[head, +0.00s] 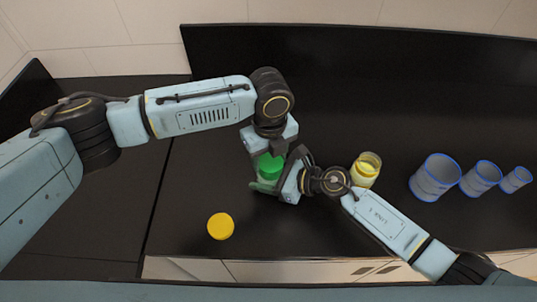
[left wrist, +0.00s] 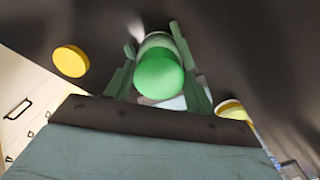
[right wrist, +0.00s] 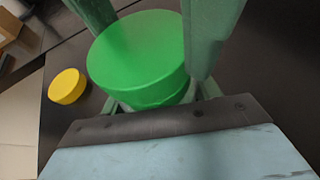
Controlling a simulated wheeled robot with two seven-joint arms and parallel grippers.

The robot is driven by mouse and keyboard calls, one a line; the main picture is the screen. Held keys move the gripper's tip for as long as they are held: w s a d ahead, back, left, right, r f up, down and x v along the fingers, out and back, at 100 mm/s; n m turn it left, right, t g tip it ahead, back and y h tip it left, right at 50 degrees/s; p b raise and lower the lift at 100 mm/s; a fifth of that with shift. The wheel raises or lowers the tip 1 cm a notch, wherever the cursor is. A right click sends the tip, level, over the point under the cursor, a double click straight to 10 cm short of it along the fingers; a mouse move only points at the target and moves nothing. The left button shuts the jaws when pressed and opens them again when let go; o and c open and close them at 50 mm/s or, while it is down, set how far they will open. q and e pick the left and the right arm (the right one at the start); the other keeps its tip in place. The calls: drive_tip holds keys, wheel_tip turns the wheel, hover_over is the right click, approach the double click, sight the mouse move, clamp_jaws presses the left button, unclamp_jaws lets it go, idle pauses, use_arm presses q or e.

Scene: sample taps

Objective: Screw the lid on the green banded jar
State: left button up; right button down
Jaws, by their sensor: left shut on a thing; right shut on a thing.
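The green lid (head: 271,163) is at the middle of the worktop in the head view, on or just above the green banded jar, whose body is mostly hidden. My left gripper (head: 268,150) reaches down from above and is shut on the lid. The lid's round top (left wrist: 158,78) faces the camera in the left wrist view, between the fingers. My right gripper (head: 268,185) comes in low from the right and is shut on the jar. In the right wrist view the lid (right wrist: 138,50) sits above a green band (right wrist: 162,97). Whether a gap separates them I cannot tell.
A yellow lid (head: 220,226) lies loose near the front edge. An open yellow banded jar (head: 366,168) stands right of my grippers, close to my right arm. Blue-rimmed containers (head: 435,178) (head: 481,179) (head: 516,180) stand further right. The back of the worktop is clear.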

use_arm(q)
drive_tip(key=shift+d+m, duration=0.1)
drive_tip(key=shift+m, duration=0.7)
drive_tip(key=o, duration=0.9)
drive_tip(key=shift+o, duration=0.2)
drive_tip(key=shift+r, duration=2.3)
